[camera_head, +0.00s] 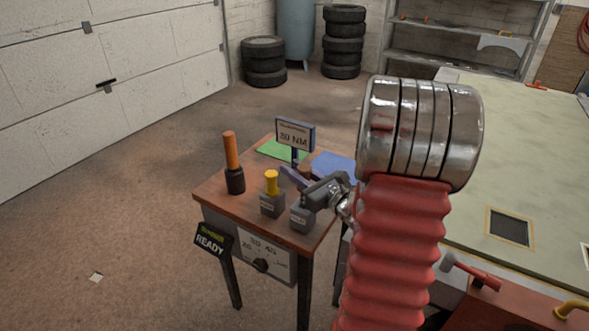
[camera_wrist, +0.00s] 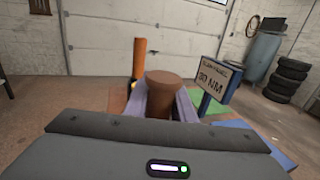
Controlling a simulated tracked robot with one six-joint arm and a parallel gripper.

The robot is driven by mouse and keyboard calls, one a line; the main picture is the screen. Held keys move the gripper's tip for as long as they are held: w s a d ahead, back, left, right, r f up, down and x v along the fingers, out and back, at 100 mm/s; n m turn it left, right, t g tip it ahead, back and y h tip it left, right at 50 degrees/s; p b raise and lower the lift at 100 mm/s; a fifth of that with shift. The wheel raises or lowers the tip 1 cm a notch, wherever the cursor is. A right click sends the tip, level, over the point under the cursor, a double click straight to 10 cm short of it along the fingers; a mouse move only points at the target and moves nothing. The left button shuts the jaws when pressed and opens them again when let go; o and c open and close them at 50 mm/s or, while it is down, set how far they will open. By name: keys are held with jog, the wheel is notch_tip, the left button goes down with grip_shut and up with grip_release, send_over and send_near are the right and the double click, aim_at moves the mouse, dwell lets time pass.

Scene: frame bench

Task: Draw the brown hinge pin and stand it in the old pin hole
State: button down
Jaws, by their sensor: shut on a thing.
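My gripper (camera_head: 294,178) is over the small wooden bench (camera_head: 213,193) and is shut on the brown hinge pin (camera_wrist: 164,92). In the wrist view the pin's broad round head stands between the two pale purple fingers. In the head view only a bit of brown (camera_head: 305,171) shows behind the fingers. The pin's lower end is hidden, so I cannot tell whether it is clear of its seat. Two grey blocks stand at the bench front: the left one (camera_head: 268,210) holds a yellow pin (camera_head: 271,181), the right one (camera_head: 302,217) is partly under my gripper. Their labels are unreadable.
An orange-handled tool (camera_head: 231,150) stands in a black holder at the bench's left. A sign reading 30 NM (camera_head: 295,134) stands close behind my gripper. Green (camera_head: 281,149) and blue (camera_head: 334,167) mats lie at the back. A pale green workbench (camera_head: 530,150) fills the right.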

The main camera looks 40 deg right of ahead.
jog(key=shift+f, duration=2.55)
jog(key=shift+s+a+f, duration=0.2)
jog(key=shift+s+f, duration=0.15)
jog(key=shift+f, duration=0.4)
dwell(0.5)
jog(key=shift+w+d+r, duration=0.15)
jog(key=shift+d+r, duration=0.05)
dwell(0.4)
jog(key=shift+r, duration=0.6)
jog(key=shift+w+r, duration=0.2)
jog(key=shift+r, duration=1.5)
jog(key=shift+r, duration=0.15)
dwell(1.2)
